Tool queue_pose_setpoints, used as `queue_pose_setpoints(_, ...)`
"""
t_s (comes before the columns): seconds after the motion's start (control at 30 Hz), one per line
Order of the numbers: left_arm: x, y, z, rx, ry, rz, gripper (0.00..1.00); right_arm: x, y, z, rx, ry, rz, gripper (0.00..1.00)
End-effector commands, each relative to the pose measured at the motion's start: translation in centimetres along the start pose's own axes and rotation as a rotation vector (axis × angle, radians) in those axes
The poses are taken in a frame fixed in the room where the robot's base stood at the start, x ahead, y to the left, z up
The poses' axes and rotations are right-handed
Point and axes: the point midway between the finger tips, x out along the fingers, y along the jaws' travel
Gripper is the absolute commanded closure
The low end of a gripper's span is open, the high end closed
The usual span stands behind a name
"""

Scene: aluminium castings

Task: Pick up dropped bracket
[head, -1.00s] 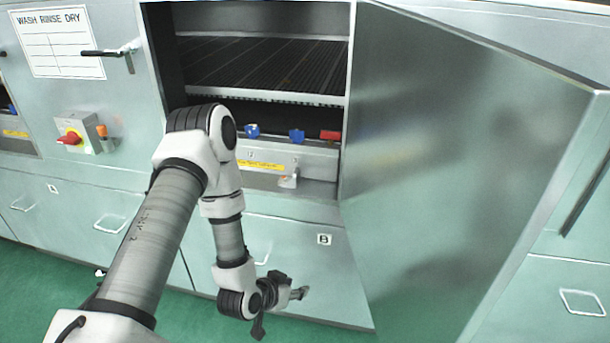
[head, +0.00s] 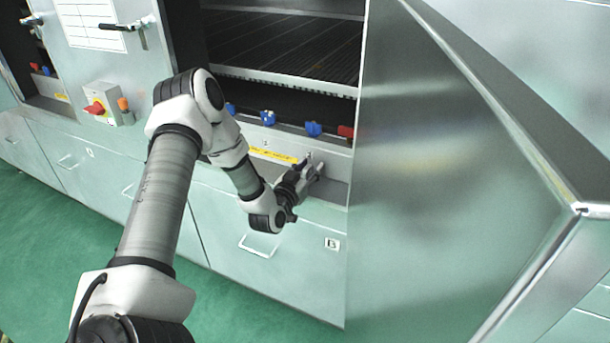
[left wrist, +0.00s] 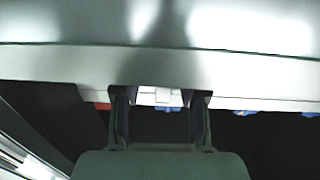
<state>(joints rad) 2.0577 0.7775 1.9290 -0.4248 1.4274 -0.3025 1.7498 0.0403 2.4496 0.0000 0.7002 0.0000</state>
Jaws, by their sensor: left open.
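A small pale metal piece, which looks like the bracket (left wrist: 161,97), shows in the left wrist view at a pale ledge, between the two dark fingers. In the head view it is largely hidden by the fingers or hard to tell from them. My left gripper (head: 313,170) is open at the ledge below the machine's opening; it also shows in the left wrist view (left wrist: 160,92), with a finger on each side of the piece. I cannot tell whether the fingers touch it. My right gripper is not in view.
The open steel door (head: 450,180) stands close to the right of my left gripper. Blue knobs (head: 314,129) and a red part (head: 345,131) sit behind the ledge. A slatted rack (head: 290,45) lies above. Green floor (head: 60,240) is clear at left.

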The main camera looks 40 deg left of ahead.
Motion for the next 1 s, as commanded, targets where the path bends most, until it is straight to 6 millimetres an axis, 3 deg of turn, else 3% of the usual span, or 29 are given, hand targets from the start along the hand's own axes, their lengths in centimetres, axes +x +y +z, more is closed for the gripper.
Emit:
queue_pose_setpoints(0.03,0.0,0.0,0.0,0.000,0.000,-0.001,0.62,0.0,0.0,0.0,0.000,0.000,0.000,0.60)
queue_pose_setpoints(0.13,0.0,0.0,0.0,0.000,0.000,-0.001,0.97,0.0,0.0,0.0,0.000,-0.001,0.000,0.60)
queue_pose_setpoints(0.17,0.0,0.0,0.0,0.000,0.000,0.000,1.00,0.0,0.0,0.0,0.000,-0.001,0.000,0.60)
queue_pose_setpoints(0.6,-0.1,0.0,-0.1,-0.001,-0.003,0.000,1.00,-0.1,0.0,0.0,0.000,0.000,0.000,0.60)
queue_pose_setpoints(0.93,-0.1,0.0,-3.9,-0.003,0.002,-0.001,1.00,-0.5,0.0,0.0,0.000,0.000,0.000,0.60)
queue_pose_setpoints(1.0,-1.6,-0.3,-3.7,-0.005,-0.005,-0.003,1.00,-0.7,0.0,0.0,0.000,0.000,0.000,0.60)
